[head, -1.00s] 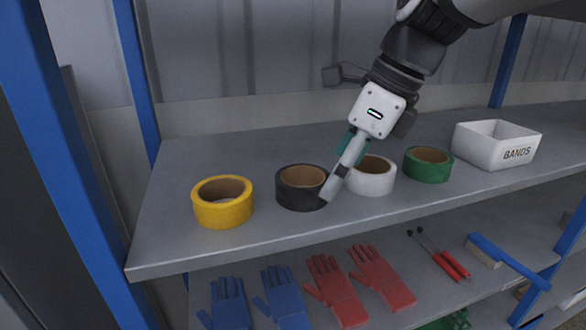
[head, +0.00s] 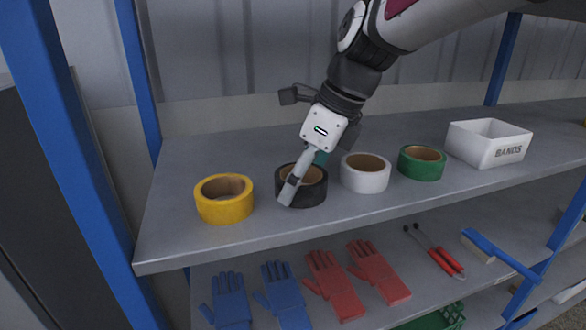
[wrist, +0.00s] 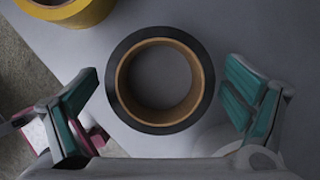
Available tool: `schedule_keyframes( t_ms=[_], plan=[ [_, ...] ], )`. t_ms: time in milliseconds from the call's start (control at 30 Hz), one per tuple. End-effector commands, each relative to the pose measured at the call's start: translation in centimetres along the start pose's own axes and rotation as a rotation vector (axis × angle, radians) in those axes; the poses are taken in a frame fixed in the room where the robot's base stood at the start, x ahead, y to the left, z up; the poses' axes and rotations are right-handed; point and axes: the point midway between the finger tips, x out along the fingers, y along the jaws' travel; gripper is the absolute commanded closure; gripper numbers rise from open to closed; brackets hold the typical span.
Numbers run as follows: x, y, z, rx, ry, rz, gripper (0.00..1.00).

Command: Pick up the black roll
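The black roll (head: 314,190) of tape, with a brown core, lies flat on the upper shelf between the yellow roll and the white roll. My gripper (head: 300,185) is over it in the head view, and one finger hides part of its front left. In the wrist view the black roll (wrist: 160,80) lies between the two teal finger pads, with a gap on each side. My gripper (wrist: 158,115) is open and empty there, and no finger appears to touch the roll.
The yellow roll (head: 224,207) is left of the black roll; the white roll (head: 365,180) and green roll (head: 421,170) are right. A white bin (head: 478,150) marked BANDS stands farther right. The shelf's front edge (head: 350,217) is close. Gloves and tools lie on the shelf below.

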Motion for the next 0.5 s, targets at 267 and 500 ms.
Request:
schedule_keyframes(
  t_ms=[267,500],
  plan=[
    [-0.01,0.01,-0.02,0.0,0.0,0.0,0.58],
    [-0.06,0.0,0.01,0.0,0.0,0.0,0.58]
  ],
)
